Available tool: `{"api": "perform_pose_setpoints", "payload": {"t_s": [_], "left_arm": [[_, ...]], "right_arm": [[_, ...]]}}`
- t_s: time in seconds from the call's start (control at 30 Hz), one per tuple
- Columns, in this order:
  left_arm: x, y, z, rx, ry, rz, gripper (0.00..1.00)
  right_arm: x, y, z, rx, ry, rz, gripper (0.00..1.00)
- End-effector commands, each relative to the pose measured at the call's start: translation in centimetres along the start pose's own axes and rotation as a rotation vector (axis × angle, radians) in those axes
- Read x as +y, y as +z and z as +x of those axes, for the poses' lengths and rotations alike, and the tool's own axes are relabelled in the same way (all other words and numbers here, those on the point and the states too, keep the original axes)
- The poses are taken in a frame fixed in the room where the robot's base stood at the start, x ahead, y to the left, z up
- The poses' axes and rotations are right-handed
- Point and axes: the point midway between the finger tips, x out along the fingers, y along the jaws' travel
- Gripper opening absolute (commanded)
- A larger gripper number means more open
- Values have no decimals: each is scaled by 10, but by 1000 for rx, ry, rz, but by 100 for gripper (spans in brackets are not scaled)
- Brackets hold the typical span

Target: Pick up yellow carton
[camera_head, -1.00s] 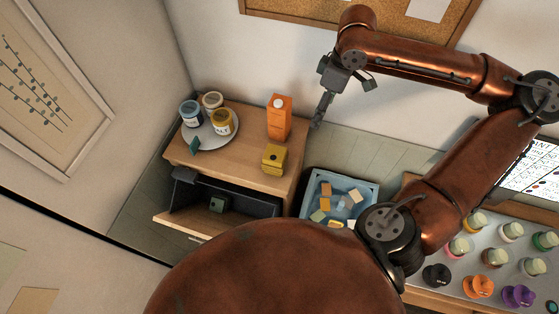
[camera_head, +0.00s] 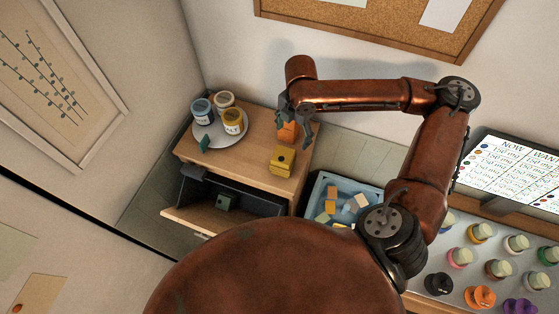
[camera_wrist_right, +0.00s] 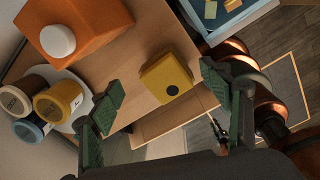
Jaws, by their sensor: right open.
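The yellow carton (camera_head: 281,163) is a small boxy block standing on the wooden cabinet top near its right front edge. In the right wrist view the yellow carton (camera_wrist_right: 166,79) shows a dark round spot and appears between the two fingers, somewhat beyond them. My right gripper (camera_wrist_right: 160,92) is open with green-padded fingers, and nothing is between them in its grip. In the head view my right gripper (camera_head: 296,118) is above the cabinet, in front of the orange carton, and apart from the yellow carton. My left gripper is not in view.
An orange carton (camera_wrist_right: 85,22) with a white cap stands close by, partly hidden by my gripper in the head view. A round tray (camera_head: 213,139) with jars is left of it. A blue bin (camera_head: 314,197) of blocks is right of the cabinet. The drawer (camera_head: 190,219) below is open.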

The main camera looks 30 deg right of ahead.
Motion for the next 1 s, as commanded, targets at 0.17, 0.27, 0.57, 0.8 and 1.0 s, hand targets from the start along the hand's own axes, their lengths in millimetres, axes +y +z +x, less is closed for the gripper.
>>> {"api": "perform_pose_setpoints", "payload": {"t_s": [0.17,0.27,0.57,0.8,1.0], "left_arm": [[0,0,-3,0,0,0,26],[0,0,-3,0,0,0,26],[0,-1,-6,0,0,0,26],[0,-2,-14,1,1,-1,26],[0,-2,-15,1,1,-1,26]], "right_arm": [[-4,-26,56,21,-47,-291,71],[-6,-31,68,24,-54,-359,71],[-9,-33,99,26,-58,-382,71],[-11,-35,132,27,-57,-380,71],[-12,-35,147,23,-55,-381,71]]}}
